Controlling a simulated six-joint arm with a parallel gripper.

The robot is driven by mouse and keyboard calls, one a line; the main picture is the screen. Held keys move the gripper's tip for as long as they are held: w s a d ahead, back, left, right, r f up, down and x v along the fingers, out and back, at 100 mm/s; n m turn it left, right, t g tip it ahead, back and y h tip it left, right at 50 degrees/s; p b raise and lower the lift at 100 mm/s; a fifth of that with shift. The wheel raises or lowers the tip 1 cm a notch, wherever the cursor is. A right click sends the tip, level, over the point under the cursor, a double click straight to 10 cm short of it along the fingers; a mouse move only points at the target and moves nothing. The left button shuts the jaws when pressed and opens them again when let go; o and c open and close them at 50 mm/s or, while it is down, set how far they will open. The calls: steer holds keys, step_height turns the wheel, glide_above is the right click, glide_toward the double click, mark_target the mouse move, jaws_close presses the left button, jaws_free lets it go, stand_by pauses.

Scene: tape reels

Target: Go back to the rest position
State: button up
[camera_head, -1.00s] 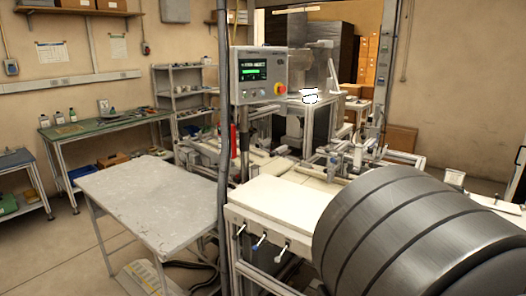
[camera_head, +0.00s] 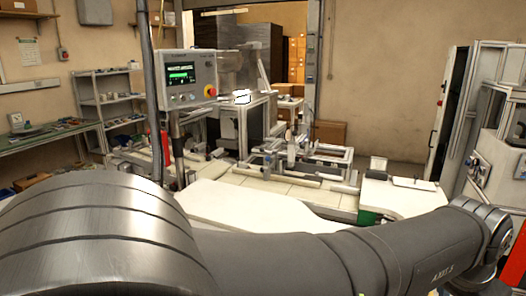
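My arm spans the front of the head view, from the large grey joint at the lower left to a smaller joint at the right edge. My gripper is not in the frame, so I cannot see whether it is open or holds anything. No tape reel can be made out clearly. A small white round thing (camera_head: 241,96) sits on the machine at the back.
A control panel (camera_head: 187,79) with a green-lit screen stands on a post left of centre. A white worktop (camera_head: 262,208) lies behind my arm. A tall metal-framed cabinet (camera_head: 455,110) stands at the right. Shelves (camera_head: 105,100) and a bench (camera_head: 45,137) are at the left.

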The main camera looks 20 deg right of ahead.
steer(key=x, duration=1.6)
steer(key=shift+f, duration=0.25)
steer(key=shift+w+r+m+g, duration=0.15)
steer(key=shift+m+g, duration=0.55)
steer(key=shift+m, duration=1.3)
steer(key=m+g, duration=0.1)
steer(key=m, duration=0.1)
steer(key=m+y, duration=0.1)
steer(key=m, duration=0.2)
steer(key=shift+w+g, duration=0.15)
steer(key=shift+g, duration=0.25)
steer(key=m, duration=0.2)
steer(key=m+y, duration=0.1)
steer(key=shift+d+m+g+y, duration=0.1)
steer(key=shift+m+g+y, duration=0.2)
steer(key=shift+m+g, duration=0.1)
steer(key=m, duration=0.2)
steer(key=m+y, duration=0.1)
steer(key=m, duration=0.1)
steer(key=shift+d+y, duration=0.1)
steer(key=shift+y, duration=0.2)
